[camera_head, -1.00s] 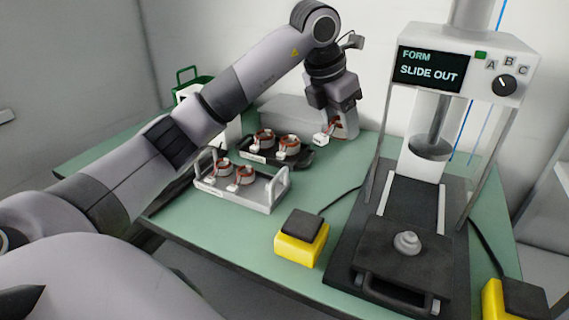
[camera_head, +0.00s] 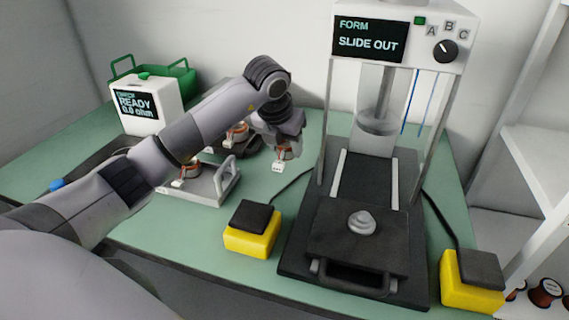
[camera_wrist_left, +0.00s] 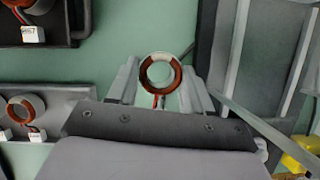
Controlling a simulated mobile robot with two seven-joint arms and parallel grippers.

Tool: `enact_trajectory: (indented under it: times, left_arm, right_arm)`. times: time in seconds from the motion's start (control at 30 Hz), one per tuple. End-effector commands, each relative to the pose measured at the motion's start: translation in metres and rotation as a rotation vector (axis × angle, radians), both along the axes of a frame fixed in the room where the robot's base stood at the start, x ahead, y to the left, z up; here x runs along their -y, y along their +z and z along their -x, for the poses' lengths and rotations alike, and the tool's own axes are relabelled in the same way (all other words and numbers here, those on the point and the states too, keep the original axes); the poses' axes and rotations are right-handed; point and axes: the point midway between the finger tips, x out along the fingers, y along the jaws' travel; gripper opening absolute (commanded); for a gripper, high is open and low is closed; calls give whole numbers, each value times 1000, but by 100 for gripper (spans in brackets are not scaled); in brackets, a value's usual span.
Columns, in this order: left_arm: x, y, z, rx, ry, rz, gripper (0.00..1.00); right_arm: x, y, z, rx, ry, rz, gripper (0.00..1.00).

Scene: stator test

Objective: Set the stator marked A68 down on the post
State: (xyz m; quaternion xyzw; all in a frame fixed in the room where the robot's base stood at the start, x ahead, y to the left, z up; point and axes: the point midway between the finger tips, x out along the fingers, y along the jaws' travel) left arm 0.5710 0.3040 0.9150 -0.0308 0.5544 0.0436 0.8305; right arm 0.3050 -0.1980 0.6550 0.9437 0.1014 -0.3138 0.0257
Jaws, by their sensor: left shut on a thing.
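My left gripper (camera_head: 286,146) is shut on a stator (camera_head: 284,154), a copper-wound ring with a white tag (camera_head: 278,167) whose marking is too small to read. It is held in the air over the green table, left of the press. In the left wrist view the stator (camera_wrist_left: 147,76) sits between the two fingers of the gripper (camera_wrist_left: 160,88), with its wires toward the palm. The post (camera_head: 362,222), a short stepped grey knob, stands bare on the black slide plate (camera_head: 330,245) at the front of the press. My right gripper is not in view.
The press (camera_head: 400,40) reads "SLIDE OUT"; its uprights flank the slide. Yellow-based pedals stand left (camera_head: 252,240) and right (camera_head: 472,292) of it. A tester (camera_head: 148,105) reads "READY". Table between tray and press is mostly clear.

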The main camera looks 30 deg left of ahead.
Motion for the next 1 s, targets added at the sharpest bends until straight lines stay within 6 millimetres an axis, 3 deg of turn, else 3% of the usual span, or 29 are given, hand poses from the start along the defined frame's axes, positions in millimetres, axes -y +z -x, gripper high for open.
enact_trajectory:
  times: [0.27,0.5,0.87,0.9,0.97,1.0]
  left_arm:
    - [0,-23,0,-1,0,1,15]
    - [0,-55,0,0,-1,1,15]
    - [0,-60,0,2,-1,0,15]
    - [0,-59,0,1,-1,0,60]
    - [0,-59,0,1,-1,0,76]
    - [0,-59,0,1,-1,0,76]
  right_arm:
    - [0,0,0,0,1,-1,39]
    - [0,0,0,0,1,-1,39]
    - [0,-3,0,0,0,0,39]
    - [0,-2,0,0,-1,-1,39]
    - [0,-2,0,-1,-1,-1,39]
    - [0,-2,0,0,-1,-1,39]
